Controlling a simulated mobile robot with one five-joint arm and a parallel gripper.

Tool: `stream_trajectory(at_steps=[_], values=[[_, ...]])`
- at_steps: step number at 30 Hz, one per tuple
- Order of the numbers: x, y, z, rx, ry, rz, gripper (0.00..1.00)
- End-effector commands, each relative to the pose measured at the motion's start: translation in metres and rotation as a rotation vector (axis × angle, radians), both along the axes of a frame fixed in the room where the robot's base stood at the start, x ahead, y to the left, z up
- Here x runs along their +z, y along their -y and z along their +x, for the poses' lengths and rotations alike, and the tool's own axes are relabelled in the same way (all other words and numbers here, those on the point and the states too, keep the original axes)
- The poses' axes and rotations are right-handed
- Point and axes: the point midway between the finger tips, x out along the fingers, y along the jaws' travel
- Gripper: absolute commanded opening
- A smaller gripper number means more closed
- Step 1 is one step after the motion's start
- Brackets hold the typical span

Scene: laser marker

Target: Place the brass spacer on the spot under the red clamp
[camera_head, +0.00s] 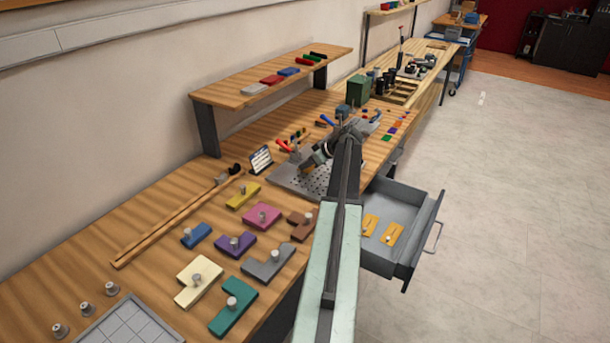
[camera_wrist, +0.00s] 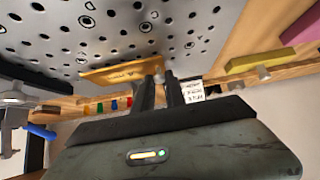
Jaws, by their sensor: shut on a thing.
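My gripper (camera_wrist: 160,88) is shut on the knob of a flat brass spacer (camera_wrist: 122,71), which shows beyond its fingers in the wrist view. In the head view, my gripper (camera_head: 314,162) is over the grey perforated plate (camera_head: 284,179), with the spacer (camera_head: 307,168) below it. The plate also fills the upper wrist view (camera_wrist: 60,45), with small ringed marks among its holes. I cannot tell whether the spacer touches the plate. The red clamp (camera_head: 283,147) stands at the plate's back left. The spot under it cannot be made out in the head view.
A blue-handled clamp (camera_head: 327,120) stands behind my gripper. A small sign (camera_head: 261,159) is left of the plate. Several coloured knobbed pieces (camera_head: 262,215) lie in front. An open drawer (camera_head: 408,255) on the right holds two more brass pieces (camera_head: 370,224). A shelf (camera_head: 270,77) overhangs the back.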

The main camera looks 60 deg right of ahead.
Motion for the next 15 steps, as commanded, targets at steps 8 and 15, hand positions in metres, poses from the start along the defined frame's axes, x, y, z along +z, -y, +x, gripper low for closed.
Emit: stream_trajectory(at_steps=[8,15], values=[[-0.0102,-0.0003,0.0004,0.0,0.001,0.0,0.0],[-0.0131,-0.0003,0.0005,0.001,0.0,0.0,0.37]])
